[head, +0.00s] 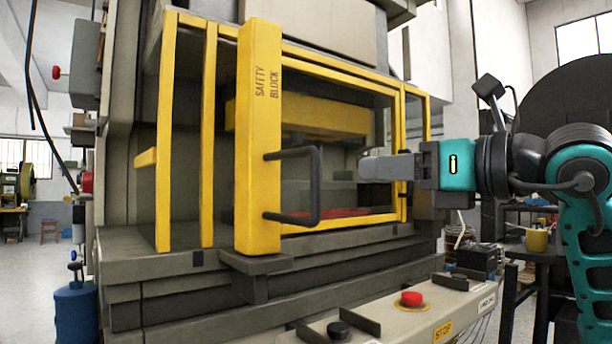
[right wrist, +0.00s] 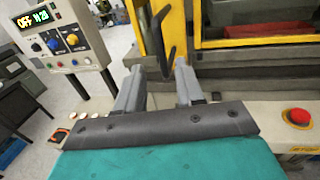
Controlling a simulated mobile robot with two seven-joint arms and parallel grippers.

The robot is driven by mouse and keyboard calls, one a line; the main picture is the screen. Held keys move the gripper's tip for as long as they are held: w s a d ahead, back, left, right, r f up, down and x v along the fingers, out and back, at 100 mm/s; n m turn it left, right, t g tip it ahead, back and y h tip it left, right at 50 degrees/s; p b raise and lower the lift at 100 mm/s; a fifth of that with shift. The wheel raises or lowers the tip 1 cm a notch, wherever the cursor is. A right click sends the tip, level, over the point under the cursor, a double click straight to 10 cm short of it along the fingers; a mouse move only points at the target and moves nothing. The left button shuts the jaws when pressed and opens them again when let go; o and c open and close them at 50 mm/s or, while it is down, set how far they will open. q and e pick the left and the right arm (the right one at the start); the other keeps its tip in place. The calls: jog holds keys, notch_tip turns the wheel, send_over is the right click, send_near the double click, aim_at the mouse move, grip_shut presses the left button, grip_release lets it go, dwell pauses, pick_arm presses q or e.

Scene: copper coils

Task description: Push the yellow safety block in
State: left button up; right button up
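The yellow safety block (head: 257,140) is a tall upright bar lettered "SAFETY BLOCK" at the front of the press. It stands out in front of the yellow-framed guard. A black D-shaped handle (head: 318,185) sticks out from its right side. My right gripper (head: 362,168) is to the right of the handle, pointing left at it, and looks apart from it. In the right wrist view its two grey fingers (right wrist: 160,72) are spread with nothing between them. The handle (right wrist: 167,38) shows just beyond the fingertips, beside a yellow upright. My left gripper is out of view.
A control ledge with a red button (head: 411,299) and a black knob (head: 338,330) runs below the press front. A control panel (right wrist: 62,35) reading "OFF" stands left in the right wrist view. A blue cylinder (head: 76,312) stands at the lower left.

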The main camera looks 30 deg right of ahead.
aim_at(319, 172)
jog(key=p+x, duration=0.2)
jog(key=x, duration=0.9)
jog(key=shift+w+a+p, duration=0.15)
jog(key=shift+p, duration=0.25)
jog(key=shift+w+a, duration=0.15)
jog(key=shift+w, duration=0.3)
grip_shut()
